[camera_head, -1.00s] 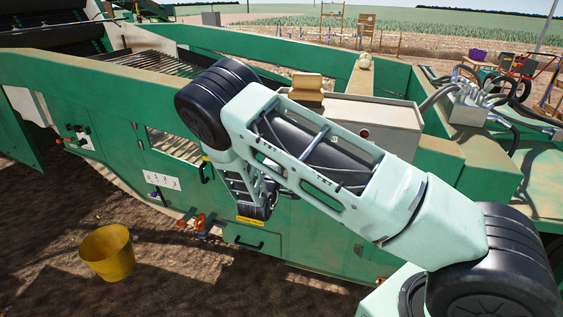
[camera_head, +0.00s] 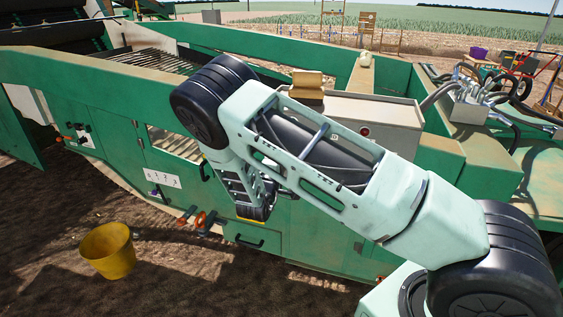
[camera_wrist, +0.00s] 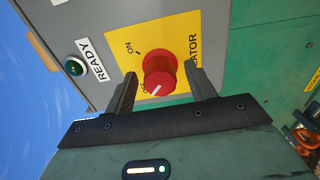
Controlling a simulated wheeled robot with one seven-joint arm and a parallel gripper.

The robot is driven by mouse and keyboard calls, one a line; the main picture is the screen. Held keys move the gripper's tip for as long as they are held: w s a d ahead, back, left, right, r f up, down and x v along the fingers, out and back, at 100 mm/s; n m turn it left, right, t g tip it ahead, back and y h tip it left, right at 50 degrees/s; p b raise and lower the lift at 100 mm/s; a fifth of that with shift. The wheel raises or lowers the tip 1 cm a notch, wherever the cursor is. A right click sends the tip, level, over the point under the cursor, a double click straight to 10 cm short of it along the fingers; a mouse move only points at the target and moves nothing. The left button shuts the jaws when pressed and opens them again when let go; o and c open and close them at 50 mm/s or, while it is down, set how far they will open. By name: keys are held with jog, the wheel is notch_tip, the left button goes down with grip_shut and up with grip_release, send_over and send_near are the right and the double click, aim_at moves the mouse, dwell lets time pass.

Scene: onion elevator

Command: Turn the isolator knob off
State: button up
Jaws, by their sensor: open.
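The red isolator knob (camera_wrist: 160,73) sits on a yellow plate (camera_wrist: 185,28) on a grey box in the wrist view. "ON" is printed at the upper left of the knob, and lettering at its lower left is partly hidden. The knob's white mark points down and left, towards that lettering. My gripper (camera_wrist: 161,71) is open, with one finger on each side of the knob; I cannot tell whether either finger touches it. In the head view my arm hides the knob and the fingers.
A green "READY" lamp (camera_wrist: 74,67) is left of the plate. In the head view, the green machine (camera_head: 100,90) fills the middle, with a grey cabinet (camera_head: 375,113) on it. A yellow bucket (camera_head: 107,252) stands on open soil at lower left.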

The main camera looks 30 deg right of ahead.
jog(key=b+v, duration=0.1)
jog(key=v, duration=1.5)
jog(key=shift+s+b, duration=0.15)
jog(key=shift+b, duration=0.25)
jog(key=shift+a+f, duration=0.1)
jog(key=shift+a, duration=0.1)
jog(key=s+a+r+m+g+y+p, duration=0.1)
jog(key=s+a+r+g+y, duration=0.1)
jog(key=a+y, duration=0.7)
jog(key=s+a+r+m+g+y, duration=0.1)
jog(key=s+a+r+g+y, duration=0.15)
jog(key=a+y, duration=0.6)
jog(key=s+a+r+n+g, duration=0.1)
jog(key=s+a+r+g, duration=0.15)
jog(key=s, duration=0.45)
jog(key=s+a+r+g, duration=0.2)
jog(key=s+r, duration=0.2)
jog(key=s, duration=0.3)
jog(key=s+d+r+g+h+p, duration=0.1)
jog(key=s+d+r+g+h, duration=0.1)
jog(key=s+d, duration=0.5)
jog(key=s, duration=0.3)
jog(key=shift+r+n+h, duration=0.35)
jog(key=shift+n, duration=0.05)
